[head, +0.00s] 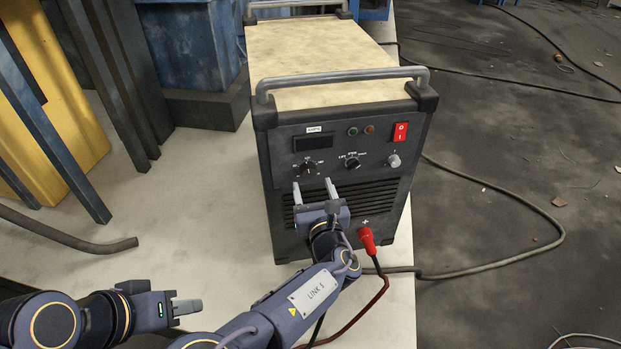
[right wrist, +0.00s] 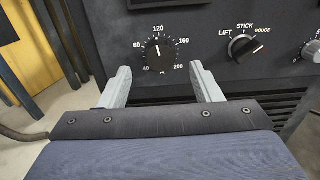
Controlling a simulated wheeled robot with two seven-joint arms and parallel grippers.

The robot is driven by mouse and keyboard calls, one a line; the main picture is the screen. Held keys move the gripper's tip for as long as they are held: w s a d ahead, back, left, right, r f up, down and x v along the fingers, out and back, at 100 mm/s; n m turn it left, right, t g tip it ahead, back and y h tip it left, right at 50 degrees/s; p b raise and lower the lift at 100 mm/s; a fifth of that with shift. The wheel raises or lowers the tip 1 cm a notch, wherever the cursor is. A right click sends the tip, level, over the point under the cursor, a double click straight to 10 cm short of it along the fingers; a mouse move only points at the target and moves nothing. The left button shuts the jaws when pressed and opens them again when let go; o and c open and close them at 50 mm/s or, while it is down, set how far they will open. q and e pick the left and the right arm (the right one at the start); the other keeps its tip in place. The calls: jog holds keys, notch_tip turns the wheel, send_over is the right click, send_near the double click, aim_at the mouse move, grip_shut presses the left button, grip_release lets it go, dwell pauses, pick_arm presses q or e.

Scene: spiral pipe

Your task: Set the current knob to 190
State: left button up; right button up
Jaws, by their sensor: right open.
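The welding machine (head: 335,125) stands upright on the pale table. Its current knob (head: 309,169) is the black dial at the left of the front panel, below a dark display (head: 313,142). In the right wrist view the knob (right wrist: 159,55) has a scale from 40 to 200, and its white pointer aims nearly straight up, close to 120. My right gripper (head: 313,187) is open and empty. Its fingertips are just below the knob, one to each side, not closed on it. My left gripper (head: 187,306) is low at the left, away from the machine; its jaw gap is unclear.
A mode knob (right wrist: 245,45) marked LIFT, STICK and GOUGE is right of the current knob. A small grey knob (head: 393,161) and a red switch (head: 401,132) sit further right. A red cable plug (head: 367,240) sticks out below. Blue and yellow objects stand at the left.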

aim_at(309, 176)
jog(key=shift+w+a, duration=0.2)
jog(key=shift+w, duration=0.8)
jog(key=shift+w+a, duration=0.2)
jog(key=shift+w, duration=0.8)
jog(key=c, duration=1)
